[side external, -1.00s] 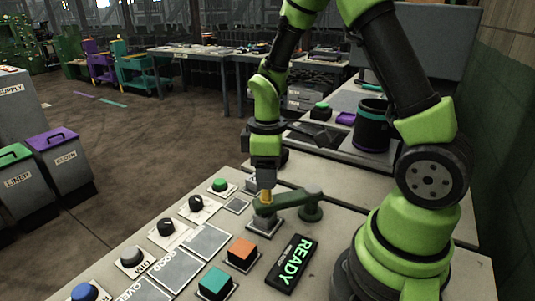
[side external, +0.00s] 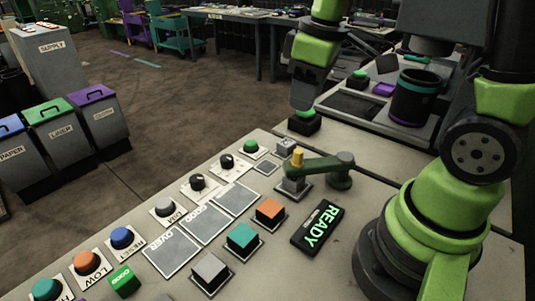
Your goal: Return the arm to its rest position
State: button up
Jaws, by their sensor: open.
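My gripper (side external: 303,100) hangs from my green and dark wrist at the upper middle of the side external view. It is open and points down. Its fingertips are small and dark against the background. It appears just above or in front of a green-topped black block (side external: 305,122); the gap between them is hard to judge. My gripper is clear of the yellow piece (side external: 297,157), which stands upright at the grey fixture with a dark green swing arm (side external: 315,166).
The sloping panel holds several buttons, knobs and flat pads, including an orange block (side external: 270,210), a teal block (side external: 243,238) and a READY sign (side external: 318,228). A black cup with a teal band (side external: 411,100) stands at the back right. Labelled bins (side external: 62,135) stand at left.

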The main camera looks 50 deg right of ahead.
jog(key=s+a+r+m+t+y, duration=0.1)
jog(key=s+a+r+m+t, duration=0.4)
jog(key=s+r, duration=0.3)
jog(key=shift+s+a+r+m+y, duration=0.15)
jog(key=shift+s+a+m+y, duration=0.25)
jog(key=shift+s+m, duration=0.55)
